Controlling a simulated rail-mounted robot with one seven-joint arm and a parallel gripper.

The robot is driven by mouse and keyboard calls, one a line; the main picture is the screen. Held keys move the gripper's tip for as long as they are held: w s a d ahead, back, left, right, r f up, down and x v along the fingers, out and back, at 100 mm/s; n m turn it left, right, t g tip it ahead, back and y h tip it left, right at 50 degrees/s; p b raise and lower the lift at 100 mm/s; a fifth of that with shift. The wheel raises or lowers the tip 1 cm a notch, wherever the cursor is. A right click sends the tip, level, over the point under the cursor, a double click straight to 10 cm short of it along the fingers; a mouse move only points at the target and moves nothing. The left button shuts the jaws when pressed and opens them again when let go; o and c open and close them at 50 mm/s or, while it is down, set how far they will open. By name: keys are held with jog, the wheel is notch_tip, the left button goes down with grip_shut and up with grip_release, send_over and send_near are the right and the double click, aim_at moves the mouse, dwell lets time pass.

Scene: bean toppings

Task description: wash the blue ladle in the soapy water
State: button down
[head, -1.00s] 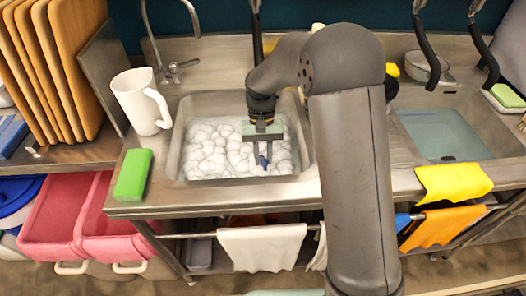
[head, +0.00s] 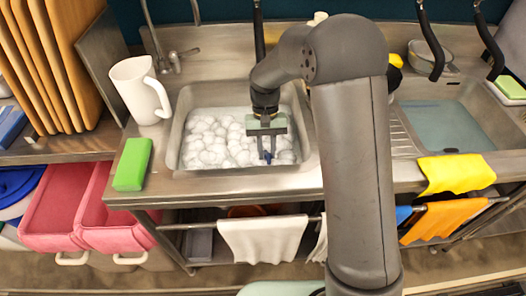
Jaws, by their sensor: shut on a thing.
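My gripper (head: 267,152) is over the left sink, pointing down into the foam. It is shut on the blue ladle (head: 267,158), of which only a small blue piece shows between the fingertips. The rest of the ladle is hidden, by the foam or by the gripper; I cannot tell which. The soapy water (head: 208,143) is a bed of white suds filling the left sink (head: 177,128). The gripper is near the right part of the suds.
A white pitcher (head: 135,90) and a green sponge (head: 132,164) stand left of the sink. The right sink (head: 445,125) holds clear water. A yellow cloth (head: 455,173) hangs over the front edge. My arm covers the counter between the sinks.

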jog(key=shift+w+d+p, duration=0.1)
jog(key=shift+d+p, duration=0.6)
jog(key=shift+p, duration=0.15)
dwell(3.2)
jog(key=shift+r, duration=0.1)
